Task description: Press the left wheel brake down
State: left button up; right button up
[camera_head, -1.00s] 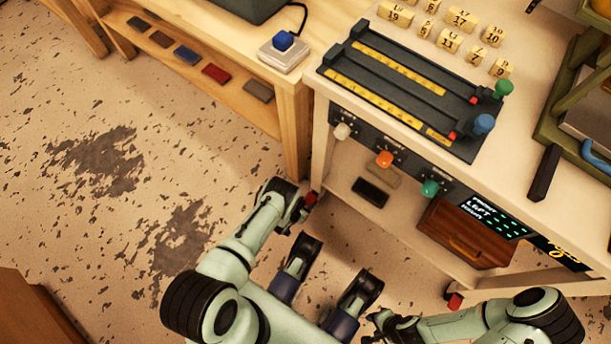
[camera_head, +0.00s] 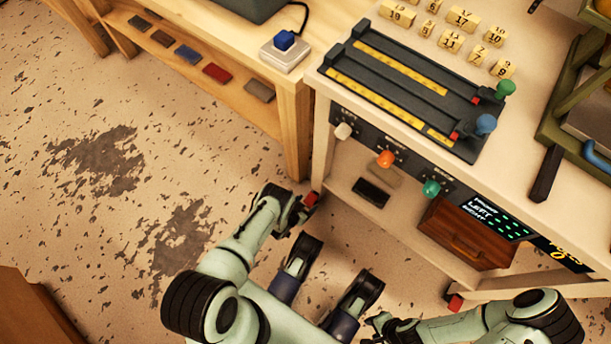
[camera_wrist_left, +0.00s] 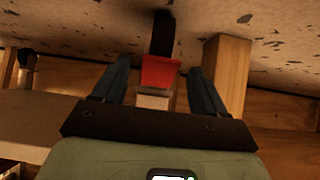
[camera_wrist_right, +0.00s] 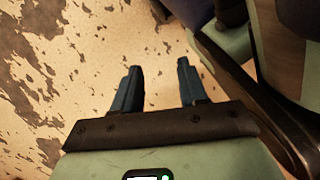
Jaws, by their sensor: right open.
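The left wheel brake is a small red pedal (camera_head: 311,198) low at the near left leg of the white cart. My left gripper (camera_head: 297,212) is right beside it, low near the floor. In the left wrist view the red pedal (camera_wrist_left: 160,72) shows between the two spread fingers, with a visible gap on each side. The left gripper is open, and I cannot tell whether it touches the pedal. A second red pedal (camera_head: 454,302) is at the cart's other near leg. My right gripper (camera_head: 378,325) is low at the bottom of the view, open and empty.
The white cart (camera_head: 538,208) carries a dark slider panel (camera_head: 405,85), knobs (camera_head: 385,159) and a small screen (camera_head: 493,217). A wooden shelf unit (camera_head: 296,125) stands close on its left. The worn floor (camera_head: 90,240) at left is clear.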

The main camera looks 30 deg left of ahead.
pick_arm(q)
jog(key=shift+s, duration=0.1)
jog(key=p+v, duration=0.6)
jog(key=v, duration=0.7)
pick_arm(e)
jog(key=w+a+r+t, duration=0.1)
jog(key=w+r+t, duration=0.3)
jog(key=w+r, duration=0.4)
jog(key=w, duration=0.4)
jog(key=shift+w+a+r+n, duration=0.15)
jog(key=shift+a+r+n, duration=0.15)
jog(key=shift+r+n, duration=0.1)
pick_arm(q)
jog(key=shift+r, duration=0.1)
